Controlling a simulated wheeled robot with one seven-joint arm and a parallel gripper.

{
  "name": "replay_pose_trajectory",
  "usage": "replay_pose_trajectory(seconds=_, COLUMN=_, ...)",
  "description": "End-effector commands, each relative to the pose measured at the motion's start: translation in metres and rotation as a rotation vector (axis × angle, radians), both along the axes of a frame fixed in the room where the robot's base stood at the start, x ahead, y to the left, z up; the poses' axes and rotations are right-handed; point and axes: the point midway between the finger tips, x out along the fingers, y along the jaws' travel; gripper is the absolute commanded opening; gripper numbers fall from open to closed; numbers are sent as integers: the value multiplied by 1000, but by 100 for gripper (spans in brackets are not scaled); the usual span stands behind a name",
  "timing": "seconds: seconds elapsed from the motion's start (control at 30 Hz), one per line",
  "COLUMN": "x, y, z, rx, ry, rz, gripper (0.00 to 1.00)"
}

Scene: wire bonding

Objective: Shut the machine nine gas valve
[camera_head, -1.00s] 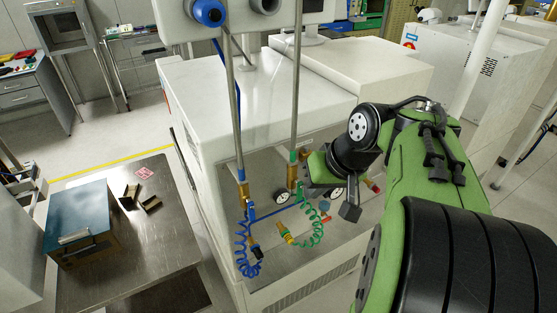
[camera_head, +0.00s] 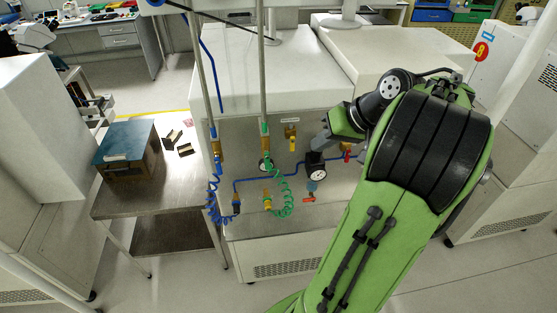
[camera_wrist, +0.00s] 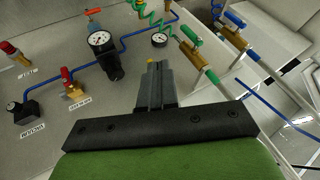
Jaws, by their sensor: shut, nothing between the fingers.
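My gripper shows in the wrist view (camera_wrist: 153,68), shut and empty, pointing at the grey valve panel (camera_head: 245,215). In the head view its fingertips (camera_head: 322,138) are right of a yellow-handled valve (camera_head: 291,138). In the wrist view a bit of yellow (camera_wrist: 152,61) shows at the fingertips; the rest is hidden behind them. A red-handled valve (camera_head: 347,152) is right of the gripper; it also shows in the wrist view (camera_wrist: 67,80). Green (camera_head: 264,140) and blue (camera_head: 215,145) valves are farther left.
Coiled green (camera_head: 285,200) and blue (camera_head: 213,203) hoses hang at left. Two vertical pipes rise from the panel. A steel table (camera_head: 125,205) holding a blue-topped box (camera_head: 126,145) stands left.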

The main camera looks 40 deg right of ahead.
Motion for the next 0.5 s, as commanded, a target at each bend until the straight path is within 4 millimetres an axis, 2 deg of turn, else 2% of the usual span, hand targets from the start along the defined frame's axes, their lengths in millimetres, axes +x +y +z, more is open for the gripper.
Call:
replay_pose_trajectory(seconds=0.17, x=6, y=3, z=-11, rx=2, ry=0, rz=2, gripper=0)
replay_pose_trajectory(seconds=0.5, x=48, y=16, z=-70, rx=3, ry=2, rz=4, gripper=0)
